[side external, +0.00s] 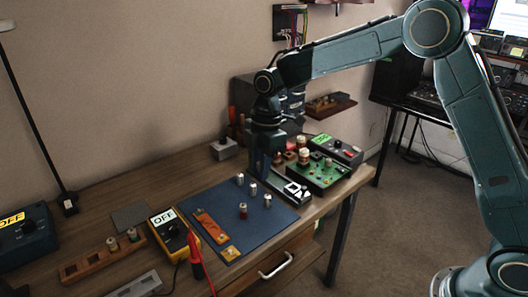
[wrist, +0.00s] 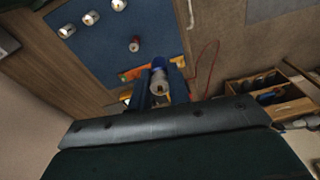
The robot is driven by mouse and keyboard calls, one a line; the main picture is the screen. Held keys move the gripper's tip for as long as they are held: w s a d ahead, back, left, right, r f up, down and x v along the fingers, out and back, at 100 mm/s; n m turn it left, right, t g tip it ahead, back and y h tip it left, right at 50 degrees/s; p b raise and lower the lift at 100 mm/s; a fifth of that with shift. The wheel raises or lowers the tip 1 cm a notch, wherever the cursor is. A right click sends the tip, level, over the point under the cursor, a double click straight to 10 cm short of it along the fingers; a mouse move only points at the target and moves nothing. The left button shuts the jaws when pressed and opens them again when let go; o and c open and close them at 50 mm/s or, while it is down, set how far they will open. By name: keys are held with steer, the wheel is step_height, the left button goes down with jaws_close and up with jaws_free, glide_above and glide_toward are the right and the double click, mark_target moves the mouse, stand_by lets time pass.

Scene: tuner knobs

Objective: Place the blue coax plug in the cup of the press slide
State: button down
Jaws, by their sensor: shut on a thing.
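My gripper (side external: 264,168) points down over the right end of the blue mat (side external: 225,200). In the wrist view my gripper (wrist: 160,92) is shut on a small pale cylindrical plug (wrist: 158,82) with a blue part at its far end, the blue coax plug. In the side view the fingers hide the plug. A long black base with white blocks, which looks like the press slide (side external: 296,190), lies just right of the gripper. Its cup cannot be made out. I cannot tell the plug's height above the surface.
Several small plugs stand on the mat, three silver (side external: 253,189) and one red (side external: 243,210). An orange strip (side external: 210,226) lies at the mat's front. A green circuit board (side external: 322,172) stands behind the slide. A yellow meter (side external: 169,230) and wooden rack (side external: 103,258) are left.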

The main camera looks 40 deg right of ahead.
steer(key=s+d+f+m+t+h, duration=0.1)
steer(key=s+d+f+m, duration=0.8)
steer(key=m, duration=0.7)
steer(key=shift+s+d+f+m, duration=0.15)
steer(key=shift+d+f+m, duration=0.15)
steer(key=shift+d+f, duration=0.65)
steer(key=shift+a+f, duration=0.25)
steer(key=shift+a, duration=0.1)
steer(key=w+a+r+n, duration=0.2)
steer(key=w+a+r, duration=0.9)
steer(key=r, duration=0.4)
steer(key=f, duration=1)
steer(key=s+a+f, duration=0.1)
steer(key=f, duration=0.5)
steer(key=shift+f, duration=0.15)
